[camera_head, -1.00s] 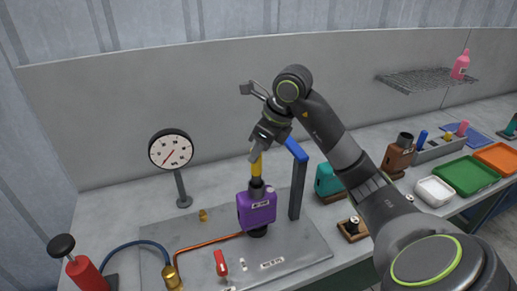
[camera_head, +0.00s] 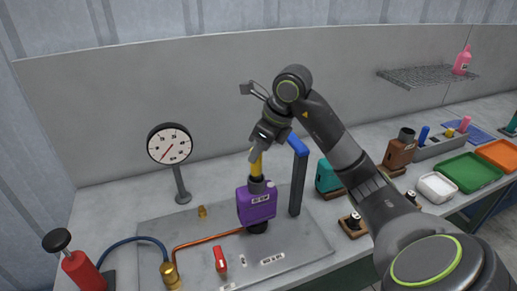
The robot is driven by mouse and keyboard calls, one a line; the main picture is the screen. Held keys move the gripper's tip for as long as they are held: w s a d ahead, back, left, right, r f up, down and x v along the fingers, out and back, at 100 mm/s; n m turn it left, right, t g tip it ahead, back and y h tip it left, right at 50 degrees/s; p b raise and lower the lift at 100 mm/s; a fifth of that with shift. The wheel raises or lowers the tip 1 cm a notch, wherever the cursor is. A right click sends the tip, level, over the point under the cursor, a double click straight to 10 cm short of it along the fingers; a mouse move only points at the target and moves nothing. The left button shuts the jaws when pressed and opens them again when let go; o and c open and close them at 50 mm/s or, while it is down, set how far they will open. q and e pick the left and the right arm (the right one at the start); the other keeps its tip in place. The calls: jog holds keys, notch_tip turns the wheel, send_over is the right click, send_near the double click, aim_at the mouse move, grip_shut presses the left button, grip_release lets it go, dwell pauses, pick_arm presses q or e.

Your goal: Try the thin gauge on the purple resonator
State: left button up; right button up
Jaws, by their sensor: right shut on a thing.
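The purple resonator (camera_head: 257,205) stands upright on the grey plate (camera_head: 318,246), with a pale label on its front and a dark neck on top. My right gripper (camera_head: 257,153) is shut on a yellow gauge (camera_head: 257,167), held upright right above the neck. The gauge's lower end meets the neck's opening; I cannot tell how far inside it is. The gripper hides the gauge's top. My left gripper is not in view.
A dark post with a blue top (camera_head: 298,178) stands close right of the resonator. A dial on a stand (camera_head: 169,144), a copper pipe (camera_head: 208,238) and a red lever (camera_head: 220,259) are to the left. Teal (camera_head: 326,177) and brown (camera_head: 400,151) resonators and trays lie right.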

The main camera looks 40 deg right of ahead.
jog(key=shift+f+b, duration=0.4)
jog(key=shift+f, duration=0.1)
jog(key=shift+r, duration=0.15)
dwell(0.9)
jog(key=shift+r+p, duration=3.45)
jog(key=shift+p, duration=0.1)
jog(key=shift+f, duration=0.1)
